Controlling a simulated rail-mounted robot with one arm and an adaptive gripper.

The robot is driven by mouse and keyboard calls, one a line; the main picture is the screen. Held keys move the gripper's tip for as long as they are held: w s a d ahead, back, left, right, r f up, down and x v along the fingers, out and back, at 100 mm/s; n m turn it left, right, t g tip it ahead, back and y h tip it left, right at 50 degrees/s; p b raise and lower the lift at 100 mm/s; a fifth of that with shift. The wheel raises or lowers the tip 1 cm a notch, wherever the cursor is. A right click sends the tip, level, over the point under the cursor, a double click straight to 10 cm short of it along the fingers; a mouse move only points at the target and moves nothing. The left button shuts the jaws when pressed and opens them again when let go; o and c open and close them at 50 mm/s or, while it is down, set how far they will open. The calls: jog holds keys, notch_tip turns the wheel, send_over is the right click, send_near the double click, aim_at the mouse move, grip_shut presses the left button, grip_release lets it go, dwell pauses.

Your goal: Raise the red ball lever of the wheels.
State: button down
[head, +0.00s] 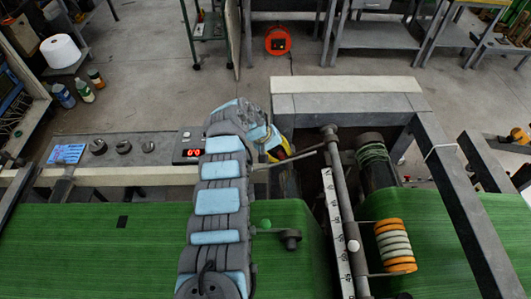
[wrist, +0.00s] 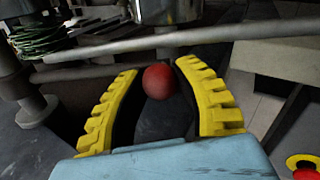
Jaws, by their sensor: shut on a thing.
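The red ball (wrist: 158,81) of the lever sits between the yellow fingertips of my gripper (wrist: 158,70) in the wrist view. My gripper is shut on it; the fingers flank it left and right. The lever's own arm cannot be clearly made out. A set of orange and white wheels (head: 395,246) stands over the green web at the right.
A thin metal rod (wrist: 200,40) crosses just beyond the fingertips. A white-scaled bar (head: 335,225) and a grey frame beam (head: 460,205) stand to the right. A red button (wrist: 304,172) is at the wrist view's lower right.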

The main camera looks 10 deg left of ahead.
jog(key=shift+d+f, duration=0.1)
jog(key=shift+f, duration=0.2)
jog(key=c, duration=0.7)
grip_release()
jog(key=shift+r, duration=0.1)
jog(key=shift+v, duration=0.85)
jog(key=v, duration=1)
jog(key=shift+r, duration=0.15)
